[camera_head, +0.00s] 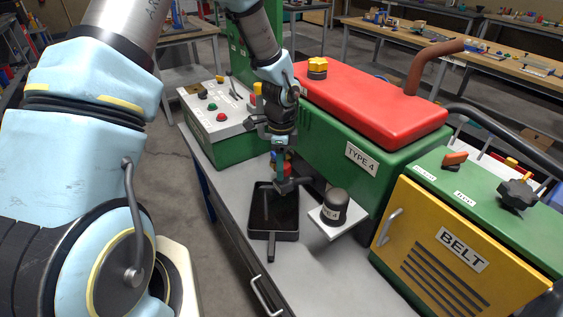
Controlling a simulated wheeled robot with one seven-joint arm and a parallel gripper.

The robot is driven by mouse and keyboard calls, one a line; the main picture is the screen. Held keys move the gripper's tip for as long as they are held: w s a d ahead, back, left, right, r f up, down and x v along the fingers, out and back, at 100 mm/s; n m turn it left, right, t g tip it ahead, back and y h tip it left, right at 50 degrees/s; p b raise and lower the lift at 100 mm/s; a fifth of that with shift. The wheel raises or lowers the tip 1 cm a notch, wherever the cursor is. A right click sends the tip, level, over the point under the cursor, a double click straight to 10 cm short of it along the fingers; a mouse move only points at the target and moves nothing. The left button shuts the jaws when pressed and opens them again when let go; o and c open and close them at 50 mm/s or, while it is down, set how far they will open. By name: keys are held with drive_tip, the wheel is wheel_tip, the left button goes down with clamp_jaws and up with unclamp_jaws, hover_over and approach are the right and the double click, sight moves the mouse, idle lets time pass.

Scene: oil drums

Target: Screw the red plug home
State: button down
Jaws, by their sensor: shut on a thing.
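The red plug (288,169) is a small patch of red low on the near end of the green machine, above the black drain tray (272,233). My gripper (283,166) reaches down to it from above and is shut on it. The fingers and wrist cover most of the plug. I cannot tell how deep the plug sits or whether it is tilted. A small grey piece shows just below the fingers, over the tray.
A black cylinder (335,204) stands on a light plate right of the tray. The green machine (330,150) with a red cover (375,100) rises behind. A control box (215,110) is to the left, a yellow BELT door (440,255) to the right.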

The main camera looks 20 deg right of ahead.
drive_tip(key=shift+c, duration=1.4)
unclamp_jaws()
